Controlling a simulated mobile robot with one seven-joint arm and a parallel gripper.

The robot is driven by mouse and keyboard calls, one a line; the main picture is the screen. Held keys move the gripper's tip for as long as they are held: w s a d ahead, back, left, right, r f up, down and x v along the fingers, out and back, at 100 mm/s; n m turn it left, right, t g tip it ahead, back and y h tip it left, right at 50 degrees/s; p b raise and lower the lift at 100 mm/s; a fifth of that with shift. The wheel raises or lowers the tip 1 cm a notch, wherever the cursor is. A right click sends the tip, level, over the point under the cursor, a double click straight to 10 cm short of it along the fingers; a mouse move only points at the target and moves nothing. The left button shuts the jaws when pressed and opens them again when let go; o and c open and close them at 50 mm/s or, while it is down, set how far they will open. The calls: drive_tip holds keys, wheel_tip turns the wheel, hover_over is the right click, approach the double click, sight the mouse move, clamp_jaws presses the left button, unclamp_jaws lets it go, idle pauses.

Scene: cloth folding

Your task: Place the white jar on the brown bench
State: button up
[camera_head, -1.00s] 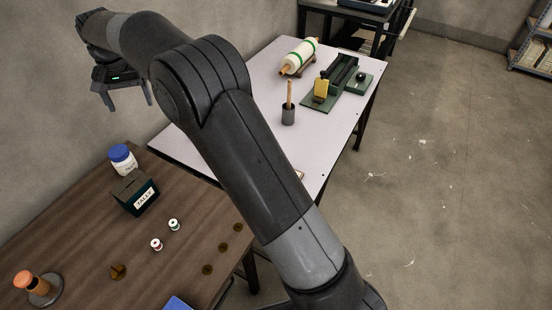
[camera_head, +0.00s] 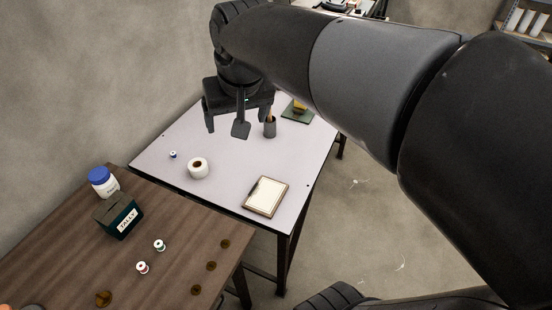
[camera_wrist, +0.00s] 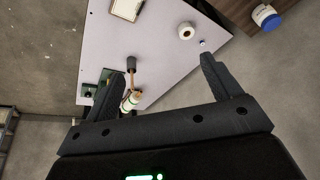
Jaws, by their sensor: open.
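The white jar (camera_head: 103,183) with a blue lid stands upright at the back of the brown bench (camera_head: 170,216), near the wall and just behind a dark green tally box (camera_head: 119,215). It also shows at the upper right of the wrist view (camera_wrist: 266,18), on the bench's corner. My gripper (camera_head: 226,132) is open, with nothing between its fingers. It hangs above the far part of the pale table, well to the right of the jar and apart from it. In the wrist view both fingers (camera_wrist: 157,75) are spread wide.
The pale table (camera_head: 225,185) adjoins the bench and holds a white tape roll (camera_head: 198,168), a clipboard (camera_head: 265,197) and a dark cup (camera_head: 270,129). Two thread spools (camera_head: 159,245) and several brown discs (camera_head: 211,266) lie on the bench. The bench has bare wood around them.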

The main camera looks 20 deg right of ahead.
drive_tip(key=s+d+f, duration=0.2)
drive_tip(key=s+f, duration=0.1)
drive_tip(key=s, duration=0.3)
drive_tip(key=s+d+f+t, duration=0.1)
drive_tip(key=s+d+f, duration=0.2)
drive_tip(key=s, duration=0.2)
drive_tip(key=shift+s+f+h, duration=0.15)
drive_tip(key=shift+s+h, duration=0.15)
drive_tip(key=shift+s, duration=0.1)
